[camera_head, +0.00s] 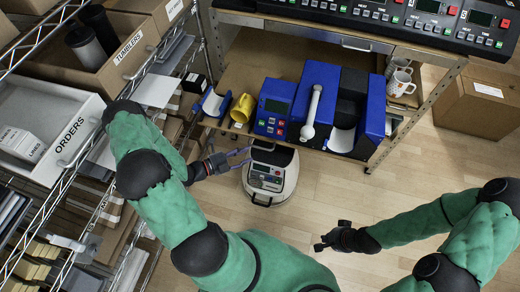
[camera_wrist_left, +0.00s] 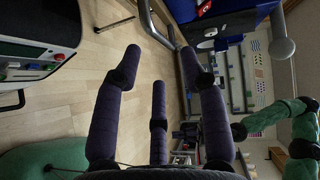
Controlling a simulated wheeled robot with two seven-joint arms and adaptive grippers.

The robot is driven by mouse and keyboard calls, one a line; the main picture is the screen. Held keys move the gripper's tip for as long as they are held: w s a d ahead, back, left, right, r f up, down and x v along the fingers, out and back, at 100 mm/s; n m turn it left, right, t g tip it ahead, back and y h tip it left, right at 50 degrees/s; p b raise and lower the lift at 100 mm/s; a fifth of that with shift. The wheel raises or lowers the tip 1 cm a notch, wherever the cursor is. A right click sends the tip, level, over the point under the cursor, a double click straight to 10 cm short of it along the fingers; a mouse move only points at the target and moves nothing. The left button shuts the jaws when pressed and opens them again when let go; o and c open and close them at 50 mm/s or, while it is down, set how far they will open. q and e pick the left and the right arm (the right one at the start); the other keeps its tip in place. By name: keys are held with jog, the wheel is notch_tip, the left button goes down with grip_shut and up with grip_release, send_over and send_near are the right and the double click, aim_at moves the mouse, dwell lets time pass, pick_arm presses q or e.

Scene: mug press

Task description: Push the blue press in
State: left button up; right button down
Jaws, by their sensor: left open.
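The blue press (camera_head: 318,82) stands on the wooden shelf in the head view, with a blue control box (camera_head: 275,105) on its left and a white lever (camera_head: 312,115) with a rounded end at its front. Part of the blue press (camera_wrist_left: 225,18) and the lever's pale round knob (camera_wrist_left: 282,48) show at upper right in the left wrist view. My left gripper (camera_head: 247,157) is open and empty, in front of and below the control box, apart from the press. Its spread fingers show in the left wrist view (camera_wrist_left: 160,65). My right gripper (camera_head: 328,236) is open and empty over the floor.
A yellow mug (camera_head: 242,109) lies left of the control box. White mugs (camera_head: 401,83) stand at the shelf's right. A white machine (camera_head: 270,178) stands on the floor close to my left gripper. Wire racks with boxes (camera_head: 120,50) line the left. Floor at centre right is clear.

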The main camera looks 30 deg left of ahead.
pick_arm(q)
jog(key=b+x, duration=0.1)
jog(key=x, duration=0.6)
jog(key=shift+d+b, duration=0.1)
jog(key=shift+b, duration=0.3)
grip_shut()
